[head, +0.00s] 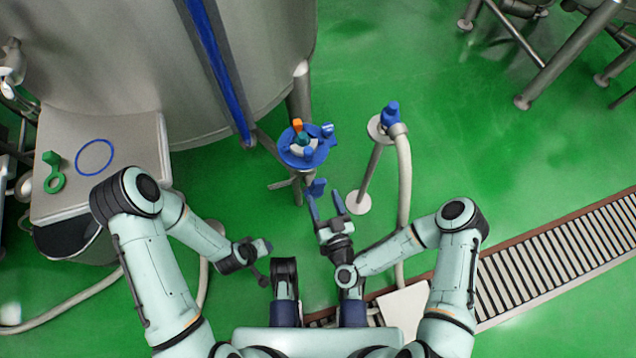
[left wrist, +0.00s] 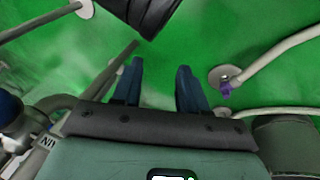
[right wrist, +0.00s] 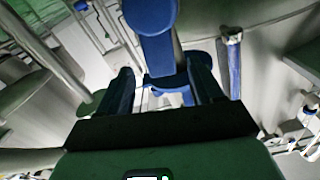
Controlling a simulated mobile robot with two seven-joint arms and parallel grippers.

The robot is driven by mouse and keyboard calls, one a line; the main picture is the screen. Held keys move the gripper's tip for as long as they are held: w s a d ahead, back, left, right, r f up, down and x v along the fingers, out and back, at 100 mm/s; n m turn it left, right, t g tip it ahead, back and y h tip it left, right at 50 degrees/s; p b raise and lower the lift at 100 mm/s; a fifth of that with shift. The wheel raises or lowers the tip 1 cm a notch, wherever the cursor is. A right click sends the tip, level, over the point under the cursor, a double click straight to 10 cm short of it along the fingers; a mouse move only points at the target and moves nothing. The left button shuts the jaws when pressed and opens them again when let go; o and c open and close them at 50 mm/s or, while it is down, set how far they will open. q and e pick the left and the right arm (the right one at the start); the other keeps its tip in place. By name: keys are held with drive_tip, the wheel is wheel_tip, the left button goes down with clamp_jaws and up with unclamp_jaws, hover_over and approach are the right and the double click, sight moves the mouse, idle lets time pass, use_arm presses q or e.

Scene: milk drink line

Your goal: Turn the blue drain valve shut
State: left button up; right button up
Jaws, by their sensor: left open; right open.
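A blue paddle-shaped handle (head: 317,187), which looks like the drain valve's, sits below a blue round tray near the tank's leg. In the right wrist view the blue handle (right wrist: 152,30) is large, its rounded end ahead of the fingers. My right gripper (head: 325,198) is open, its blue fingers pointing up at the handle; the right wrist view also shows its fingers (right wrist: 163,70) apart. I cannot tell whether they touch the handle. My left gripper (head: 264,262) is open and empty, low over the floor; its fingers (left wrist: 160,72) show apart in the left wrist view.
The blue round tray (head: 289,157) carries orange, teal and blue small pieces. A post with a blue-topped hose end (head: 390,113) stands to its right. The big steel tank (head: 150,50) fills the upper left.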

sight(319, 188)
use_arm(q)
drive_tip(key=shift+s+a+f+g+b, duration=0.15)
drive_tip(key=shift+s+f+b, duration=0.1)
drive_tip(key=shift+s+f, duration=0.3)
drive_tip(key=shift+s+a+f+g+b, duration=0.15)
drive_tip(key=shift+s+f+b, duration=0.15)
drive_tip(key=shift+f, duration=0.3)
use_arm(e)
drive_tip(key=shift+x, duration=2.8)
clamp_jaws()
